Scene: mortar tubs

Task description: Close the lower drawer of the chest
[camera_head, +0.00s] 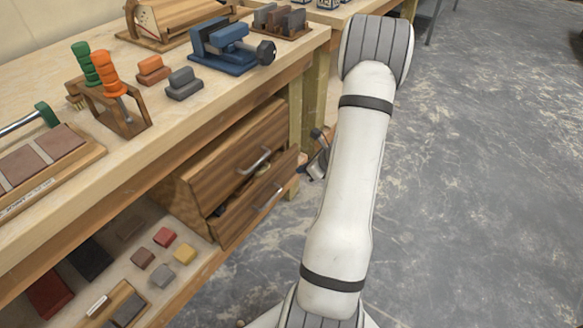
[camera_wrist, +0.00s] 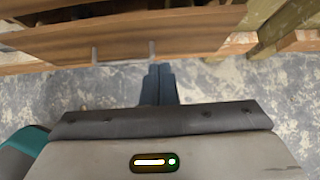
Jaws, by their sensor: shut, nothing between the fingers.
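The wooden chest (camera_head: 183,192) sits under the workbench. Its lower drawer (camera_head: 236,222) stands out a little from the chest, with a dark gap above its front. The lower drawer's metal handle (camera_head: 267,199) faces the open floor. In the wrist view a brown wooden drawer front (camera_wrist: 190,42) spans the top, with a handle (camera_wrist: 123,62) seen from above. My gripper (camera_wrist: 159,68) is shut and empty, its blue-grey fingertips close to the handle's right end. I cannot tell whether they touch. In the head view my arm hides most of the gripper.
The upper drawer (camera_head: 235,160) has its own handle. The bench top (camera_head: 165,110) holds a blue vise (camera_head: 228,48), screwdrivers in a rack and several blocks. A lower shelf (camera_head: 205,243) carries small coloured blocks. A bench leg (camera_head: 316,95) stands right of the chest. The grey floor (camera_head: 470,190) is clear.

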